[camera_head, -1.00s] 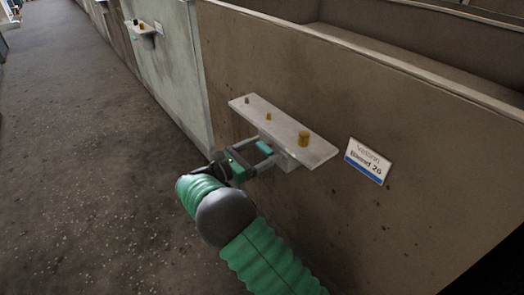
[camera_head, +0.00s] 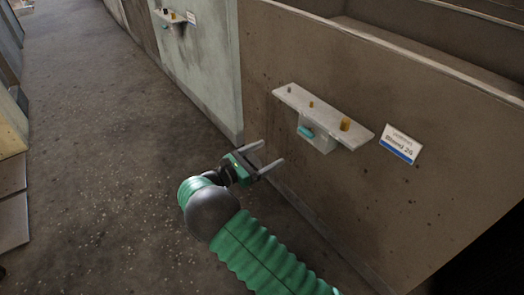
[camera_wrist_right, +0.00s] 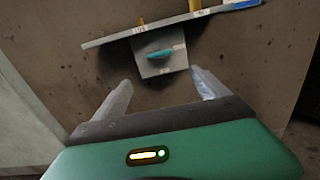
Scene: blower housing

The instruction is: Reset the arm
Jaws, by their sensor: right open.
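My right gripper (camera_head: 265,157) is open and empty, its two grey fingers spread and pointing at the wall panel. It is apart from the shelf (camera_head: 362,137), below and to the left of it in the head view. Under the shelf is a grey box with a teal handle (camera_head: 307,131). In the right wrist view the teal handle (camera_wrist_right: 160,54) sits ahead, above and between the fingertips (camera_wrist_right: 162,82), with a clear gap. The green sleeved right arm reaches up from the bottom of the head view. My left gripper is not in view.
Several brass pegs, such as the largest one (camera_head: 344,124), stand on the shelf. A label plate (camera_head: 400,144) is on the brown wall (camera_head: 440,190) to its right. Another small shelf (camera_head: 166,17) is farther along. Open floor (camera_head: 110,150) lies to the left.

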